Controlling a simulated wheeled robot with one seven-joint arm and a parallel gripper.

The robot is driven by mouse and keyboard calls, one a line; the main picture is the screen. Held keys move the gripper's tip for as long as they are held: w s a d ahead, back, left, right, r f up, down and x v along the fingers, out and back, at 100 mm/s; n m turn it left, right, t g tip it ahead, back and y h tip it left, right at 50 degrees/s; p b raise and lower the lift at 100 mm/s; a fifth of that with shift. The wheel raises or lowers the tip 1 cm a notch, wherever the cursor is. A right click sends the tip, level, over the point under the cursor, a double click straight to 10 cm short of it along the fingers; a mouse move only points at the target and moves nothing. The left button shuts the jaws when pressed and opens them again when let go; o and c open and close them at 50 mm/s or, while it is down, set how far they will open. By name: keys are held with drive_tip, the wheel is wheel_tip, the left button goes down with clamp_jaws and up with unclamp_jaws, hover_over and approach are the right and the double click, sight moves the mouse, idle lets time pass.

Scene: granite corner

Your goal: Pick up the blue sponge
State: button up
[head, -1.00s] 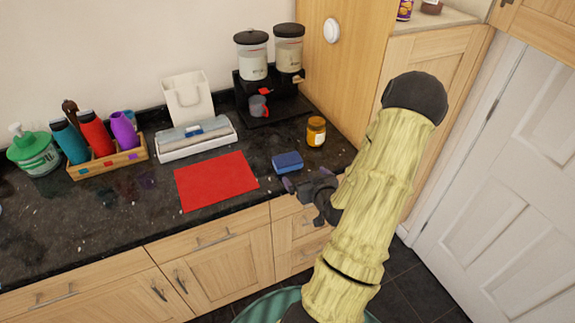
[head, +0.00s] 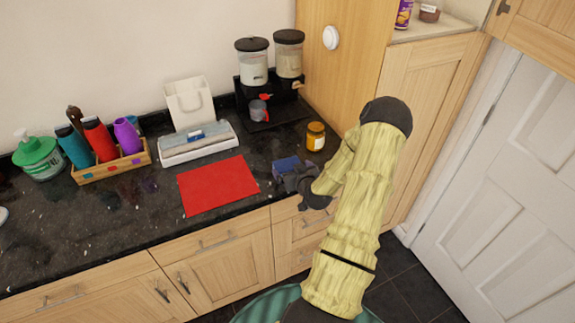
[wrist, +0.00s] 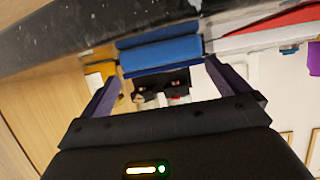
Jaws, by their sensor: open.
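The blue sponge (head: 284,164) lies on the dark granite counter, to the right of the red mat, in the head view. My gripper (head: 284,178) is at the counter's front edge, close to the sponge and partly covering its front. In the wrist view the sponge (wrist: 161,54) shows at the top, just beyond and between the two fingertips (wrist: 160,72). The gripper is open and nothing is held. Whether a finger touches the sponge I cannot tell.
A red mat (head: 217,185) lies left of the sponge. A jar with a yellow-brown body (head: 315,136) stands behind it to the right. A dispenser (head: 270,85) and a white box (head: 198,146) stand farther back. A wooden cabinet (head: 345,70) bounds the right side.

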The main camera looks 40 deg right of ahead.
sight(287, 164)
drive_tip(key=shift+w+d+f, duration=0.1)
drive_tip(key=shift+w+f, duration=0.05)
drive_tip(key=shift+w, duration=0.25)
drive_tip(key=shift+w+d+p, duration=0.1)
drive_tip(key=shift+w+p, duration=0.4)
drive_tip(key=shift+w, duration=0.05)
drive_tip(key=shift+p+x, duration=0.8)
drive_tip(key=shift+x, duration=1.25)
drive_tip(key=shift+c, duration=0.2)
drive_tip(key=c, duration=0.8)
drive_tip(key=shift+o, duration=0.2)
wheel_tip(287, 164, up, 10)
drive_tip(key=b, duration=0.2)
drive_tip(key=shift+b, duration=0.4)
